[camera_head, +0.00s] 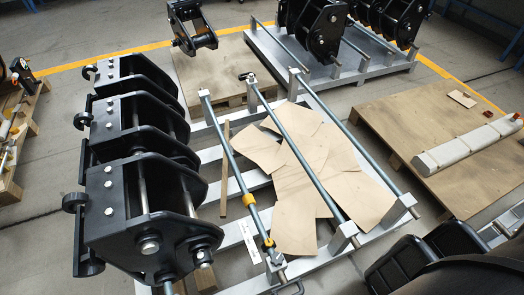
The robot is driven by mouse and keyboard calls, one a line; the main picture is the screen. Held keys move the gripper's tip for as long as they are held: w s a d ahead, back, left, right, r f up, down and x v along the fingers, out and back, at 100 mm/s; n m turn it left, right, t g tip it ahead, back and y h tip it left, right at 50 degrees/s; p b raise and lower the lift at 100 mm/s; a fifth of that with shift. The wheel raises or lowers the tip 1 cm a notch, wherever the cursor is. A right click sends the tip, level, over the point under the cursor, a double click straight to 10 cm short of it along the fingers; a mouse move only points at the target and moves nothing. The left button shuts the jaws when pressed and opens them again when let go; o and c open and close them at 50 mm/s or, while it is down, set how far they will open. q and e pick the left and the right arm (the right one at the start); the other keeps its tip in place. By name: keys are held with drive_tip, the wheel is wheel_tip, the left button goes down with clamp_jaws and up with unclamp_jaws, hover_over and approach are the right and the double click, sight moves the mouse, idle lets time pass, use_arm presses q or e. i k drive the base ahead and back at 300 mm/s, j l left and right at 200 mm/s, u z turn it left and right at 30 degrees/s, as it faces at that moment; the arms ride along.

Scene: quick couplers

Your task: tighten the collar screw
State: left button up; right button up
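A long steel rod (233,165) lies across a pale grey frame (350,233), the leftmost of three similar rods. Two yellow bands, which look like collars, sit on it: an upper one (248,199) and a lower one (268,242). A bracket (279,258) holds the rod's near end, with a bent metal handle or hook (293,288) beside it. The collar screw is too small to make out. A dark two-lobed shape at the lower right may be my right gripper; whether it is open or shut is unclear. My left gripper is not visible.
Black couplers (133,125) stand in a row close on the left. Brown cardboard sheets (297,195) lie under the rods. A wooden pallet (400,117) with a long white block (465,143) is at the right. More couplers (318,30) stand behind. Grey floor shows between the pallets.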

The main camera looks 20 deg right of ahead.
sight(269, 242)
drive_tip(key=j+z, duration=0.15)
drive_tip(key=z, duration=0.35)
drive_tip(key=k+j+z, duration=0.1)
drive_tip(key=z, duration=0.35)
drive_tip(key=k+l, duration=0.05)
